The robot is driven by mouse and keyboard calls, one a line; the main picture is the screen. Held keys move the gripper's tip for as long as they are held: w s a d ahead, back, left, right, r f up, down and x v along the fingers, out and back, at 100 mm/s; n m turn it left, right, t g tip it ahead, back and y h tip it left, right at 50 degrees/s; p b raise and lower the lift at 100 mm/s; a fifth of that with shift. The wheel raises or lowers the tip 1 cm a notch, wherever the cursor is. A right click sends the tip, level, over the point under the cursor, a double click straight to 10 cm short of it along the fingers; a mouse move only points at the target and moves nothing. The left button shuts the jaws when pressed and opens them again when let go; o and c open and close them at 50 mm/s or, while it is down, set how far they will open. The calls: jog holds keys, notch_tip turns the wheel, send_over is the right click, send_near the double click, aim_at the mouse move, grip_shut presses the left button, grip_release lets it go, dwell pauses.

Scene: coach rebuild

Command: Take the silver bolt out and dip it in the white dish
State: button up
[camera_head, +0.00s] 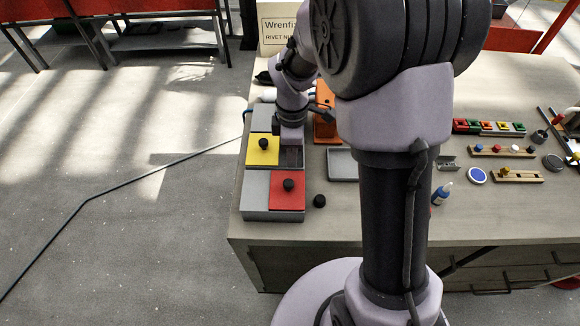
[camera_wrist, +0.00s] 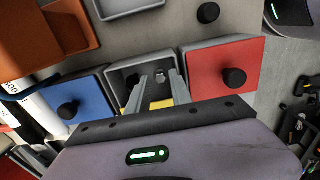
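In the wrist view my gripper (camera_wrist: 159,83) points into an open grey compartment (camera_wrist: 115,75). Its two fingers stand apart. A small silvery shape (camera_wrist: 160,76) shows near the fingertips; I cannot tell for sure that it is the silver bolt or whether the fingers touch it. In the head view my gripper (camera_head: 291,146) is low over the grey compartment box (camera_head: 256,192), its fingertips mostly hidden. A round white-rimmed dish (camera_head: 477,182) with a blue inside lies on the bench at the right, far from my gripper.
A yellow lid (camera_head: 257,156) and a red lid (camera_head: 281,201), both with black knobs, border the open compartment; a blue lid (camera_wrist: 92,94) is on its other side. A loose black knob (camera_head: 319,201), a grey tray (camera_head: 342,165), an orange holder (camera_head: 325,128) and a blue bottle (camera_head: 440,194) stand nearby.

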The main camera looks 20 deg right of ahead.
notch_tip(320, 180, down, 2)
jog(key=shift+f, duration=0.15)
grip_shut()
